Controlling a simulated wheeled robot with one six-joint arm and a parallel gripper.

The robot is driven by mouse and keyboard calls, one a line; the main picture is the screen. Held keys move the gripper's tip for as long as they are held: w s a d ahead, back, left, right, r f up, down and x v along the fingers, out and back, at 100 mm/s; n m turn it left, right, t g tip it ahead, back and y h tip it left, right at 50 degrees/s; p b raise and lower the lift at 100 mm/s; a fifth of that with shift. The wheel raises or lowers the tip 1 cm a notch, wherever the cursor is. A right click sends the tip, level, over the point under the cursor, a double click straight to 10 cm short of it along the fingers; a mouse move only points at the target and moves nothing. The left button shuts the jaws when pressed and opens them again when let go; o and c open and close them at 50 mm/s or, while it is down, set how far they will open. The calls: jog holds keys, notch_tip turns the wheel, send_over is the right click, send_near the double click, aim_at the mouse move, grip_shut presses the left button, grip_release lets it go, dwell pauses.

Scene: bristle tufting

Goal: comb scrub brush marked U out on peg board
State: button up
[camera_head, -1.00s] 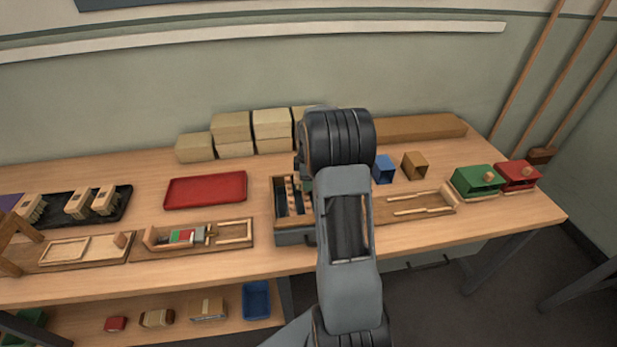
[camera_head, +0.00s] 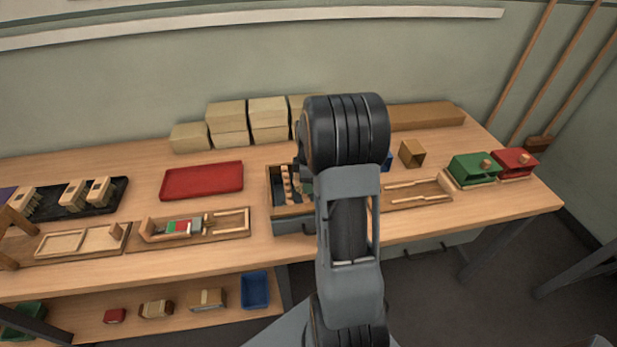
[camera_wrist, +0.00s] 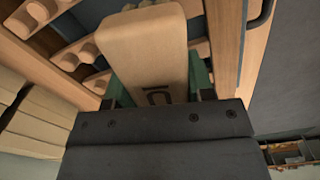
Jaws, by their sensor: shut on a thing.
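In the wrist view a pale wooden scrub brush block (camera_wrist: 148,48) with a dark, partly hidden mark that looks like a U lies between the green fingers of my gripper (camera_wrist: 160,88). The gripper is shut on it. The brush is over the peg board (camera_wrist: 82,55), whose rounded wooden pegs show on both sides of the block. Its bristles are hidden beneath it. In the head view the pegs (camera_head: 287,184) show in a wooden-rimmed box at the table's middle, while my arm hides the brush and most of my gripper. I cannot tell whether bristles and pegs touch.
A black tray (camera_head: 50,206) with several brushes is at the left. A red mat (camera_head: 202,180), wooden fixtures (camera_head: 190,226) and stacked pale blocks (camera_head: 227,115) are left of the box. A wooden tray (camera_head: 418,196), a green box (camera_head: 473,167) and a red box (camera_head: 513,161) are to the right.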

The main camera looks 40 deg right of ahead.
jog(key=shift+w+d+r+p, duration=0.1)
jog(key=shift+w+d+p, duration=0.25)
jog(key=shift+w, duration=0.55)
jog(key=shift+w+d+p, duration=0.1)
jog(key=shift+w+d, duration=0.45)
jog(key=shift+w, duration=0.35)
jog(key=shift+w+d+p, duration=0.2)
jog(key=shift+w+d, duration=0.2)
jog(key=shift+w, duration=0.45)
jog(key=shift+w+d+p, duration=0.15)
jog(key=shift+w+d, duration=0.25)
jog(key=shift+w, duration=0.45)
jog(key=shift+s, duration=0.1)
jog(key=shift+s+a+f+b, duration=0.1)
jog(key=shift+s+a+b, duration=0.15)
jog(key=shift+s+a, duration=0.65)
jog(key=shift+s+a+f+b, duration=0.1)
jog(key=shift+s+a+b, duration=0.15)
jog(key=shift+s, duration=1.2)
jog(key=shift+s+a+b, duration=0.25)
jog(key=shift+s+a, duration=0.35)
jog(key=shift+s, duration=0.55)
jog(key=shift+w+d+p, duration=0.9)
jog(key=shift+w+d, duration=0.9)
jog(key=shift+w, duration=1.85)
notch_tip(320, 180, up, 6)
jog(key=p, duration=0.4)
jog(key=shift+r, duration=0.25)
